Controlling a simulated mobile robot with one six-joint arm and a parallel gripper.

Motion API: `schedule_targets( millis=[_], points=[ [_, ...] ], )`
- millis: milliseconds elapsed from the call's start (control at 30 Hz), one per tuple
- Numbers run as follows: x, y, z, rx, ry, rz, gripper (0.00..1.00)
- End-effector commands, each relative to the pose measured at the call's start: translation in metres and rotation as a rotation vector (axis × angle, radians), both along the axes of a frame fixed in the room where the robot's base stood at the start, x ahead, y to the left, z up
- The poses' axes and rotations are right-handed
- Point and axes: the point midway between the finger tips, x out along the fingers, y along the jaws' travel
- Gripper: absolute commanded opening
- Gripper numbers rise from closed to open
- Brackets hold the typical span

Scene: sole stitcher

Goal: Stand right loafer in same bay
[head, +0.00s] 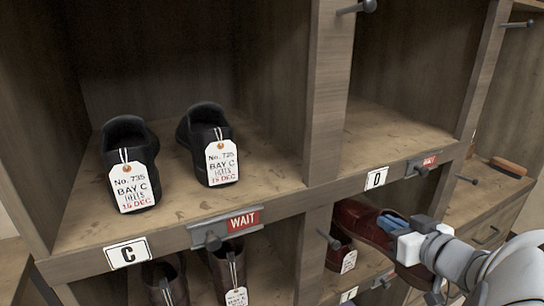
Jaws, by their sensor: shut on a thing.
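My gripper (392,224), with blue fingertips, is shut on a dark red loafer (364,218) at the lower right. The held loafer is at the front of the lower bay under bay D, partly hidden by my gripper. Another dark red shoe (338,250) with a white tag (349,262) stands in that lower bay, to the left of and behind the held one. I cannot tell whether the two touch. The lower bay's own label (348,295) is cut by the frame edge and only partly readable.
Bay D (376,179) looks empty. Brown shoes (228,268) stand below bay C. Pegs (357,7) stick out from the frame. A brush (509,167) lies at right.

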Motion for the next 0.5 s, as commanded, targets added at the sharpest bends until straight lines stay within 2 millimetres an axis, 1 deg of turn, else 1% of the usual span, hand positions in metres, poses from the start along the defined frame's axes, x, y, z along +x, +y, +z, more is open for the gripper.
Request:
schedule_targets(
  millis=[33, 100, 367, 400, 500],
  points=[
    [0.006, 0.001, 0.005, 0.004, 0.001, 0.005, 0.00],
    [0.017, 0.003, 0.007, 0.005, 0.002, 0.006, 0.00],
    [0.053, 0.008, 0.007, 0.006, 0.008, 0.004, 0.00],
    [0.066, 0.010, -0.001, 0.001, 0.002, 0.008, 0.00],
    [0.093, 0.013, -0.002, -0.001, 0.001, 0.010, 0.00]
  ],
)
